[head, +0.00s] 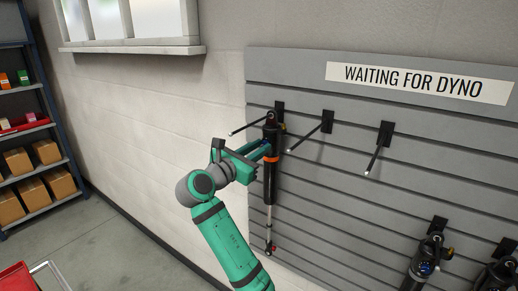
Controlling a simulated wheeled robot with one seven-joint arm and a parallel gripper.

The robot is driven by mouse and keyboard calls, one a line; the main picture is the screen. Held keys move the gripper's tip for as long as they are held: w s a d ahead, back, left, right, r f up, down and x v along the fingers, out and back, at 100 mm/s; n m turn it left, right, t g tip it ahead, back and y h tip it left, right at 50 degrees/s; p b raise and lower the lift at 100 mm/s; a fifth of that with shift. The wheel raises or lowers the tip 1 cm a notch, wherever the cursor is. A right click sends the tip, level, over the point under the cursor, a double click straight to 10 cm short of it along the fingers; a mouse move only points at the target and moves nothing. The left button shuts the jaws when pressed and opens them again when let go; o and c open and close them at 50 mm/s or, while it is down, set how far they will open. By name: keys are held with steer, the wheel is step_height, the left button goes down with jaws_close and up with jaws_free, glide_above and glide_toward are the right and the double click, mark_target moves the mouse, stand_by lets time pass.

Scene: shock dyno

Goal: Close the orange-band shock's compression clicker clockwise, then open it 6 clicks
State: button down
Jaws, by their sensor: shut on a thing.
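The orange-band shock (270,185) hangs upright from a hook at the left of the grey slatted wall. Its orange band (271,159) is around the upper part of its dark body, and a thin rod runs down below to a small red part at its lower end. My gripper (264,151) reaches in from the left and is at the upper body, just above the band. It is shut on the shock's compression clicker, which is small and mostly hidden by the fingers. I cannot read the clicker's turn or setting.
Two empty hooks (320,130) (379,148) stick out to the right of the shock. More shocks (422,268) hang at the lower right. A sign (419,82) reads "WAITING FOR DYNO". Shelves with boxes (33,194) stand at the left, and a red cart (18,279) is at the lower left.

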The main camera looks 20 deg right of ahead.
steer(key=m, duration=0.5)
steer(key=shift+a+f, duration=0.1)
steer(key=m, duration=0.5)
steer(key=shift+m, duration=0.4)
steer(key=m, duration=1.1)
steer(key=shift+m, duration=0.4)
steer(key=c, duration=1.6)
jaws_free()
steer(key=v, duration=1)
steer(key=shift+s+a, duration=0.25)
steer(key=shift+s, duration=0.05)
